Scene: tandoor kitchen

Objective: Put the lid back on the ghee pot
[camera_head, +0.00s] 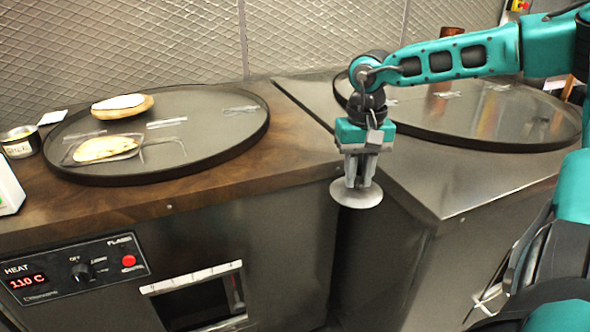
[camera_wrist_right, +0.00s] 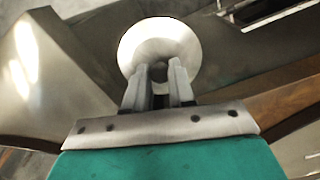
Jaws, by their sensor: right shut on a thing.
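The ghee pot (camera_head: 20,141) is a small metal pot with a label, at the far left of the head view on the wooden counter, left of the round tray. My right gripper (camera_head: 359,181) is shut on the knob of a round silver lid (camera_head: 357,197). It hangs in front of the counters' front edge, well to the right of the pot. In the right wrist view the lid (camera_wrist_right: 150,42) shows as a pale disc beyond the fingertips (camera_wrist_right: 160,75), with its dark knob between them. My left gripper is not in view.
A white box (camera_head: 8,187) stands at the left edge. A second round tray (camera_head: 440,137) lies behind my right arm. The wooden counter's front strip is clear.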

